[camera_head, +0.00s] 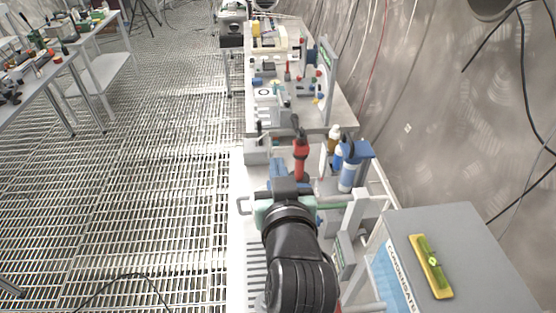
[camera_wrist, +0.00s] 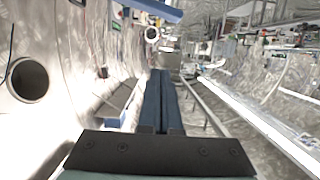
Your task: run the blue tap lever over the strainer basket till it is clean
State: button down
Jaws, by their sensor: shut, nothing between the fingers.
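My gripper (camera_head: 279,168) is over the near bench in the head view, seen from behind past my dark wrist. In the wrist view its two dark blue fingers (camera_wrist: 160,75) lie side by side, shut and empty. A blue-topped unit with a white and blue cylinder (camera_head: 354,165) stands upright to the right of my gripper, apart from it. A blue bar (camera_wrist: 152,10) crosses the top of the wrist view. I cannot tell whether either is the tap lever. I cannot make out the strainer basket; my arm hides part of the bench.
A red tool-like object (camera_head: 300,158) stands just beyond my gripper. A grey box (camera_head: 462,250) with a yellow-green level on it is at the right, near the curved wall. The far bench (camera_head: 342,118) is crowded. The grating floor (camera_head: 150,170) at left is largely clear.

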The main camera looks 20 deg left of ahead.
notch_tip(320, 180, up, 2)
jog(key=shift+r, duration=0.2)
dwell(1.5)
jog(key=d+r+m+t+h, duration=0.1)
jog(key=d+r+t, duration=0.2)
jog(key=r, duration=0.6)
jog(key=d+r+m+t+h, duration=0.1)
jog(key=d+r+t, duration=0.15)
jog(key=r, duration=0.65)
jog(key=s+d+r+m+t+h, duration=0.1)
jog(key=s+d+r+t, duration=0.1)
jog(key=r, duration=0.4)
jog(key=s+d+r+t+h, duration=0.1)
jog(key=s+d+r+t, duration=0.1)
jog(key=s+r, duration=0.3)
jog(key=s+d+r+m+t+h, duration=0.1)
jog(key=s+r+t, duration=0.3)
jog(key=r, duration=0.4)
jog(key=shift+d+m+h, duration=0.3)
jog(key=shift+d+h, duration=0.2)
jog(key=shift+d, duration=0.1)
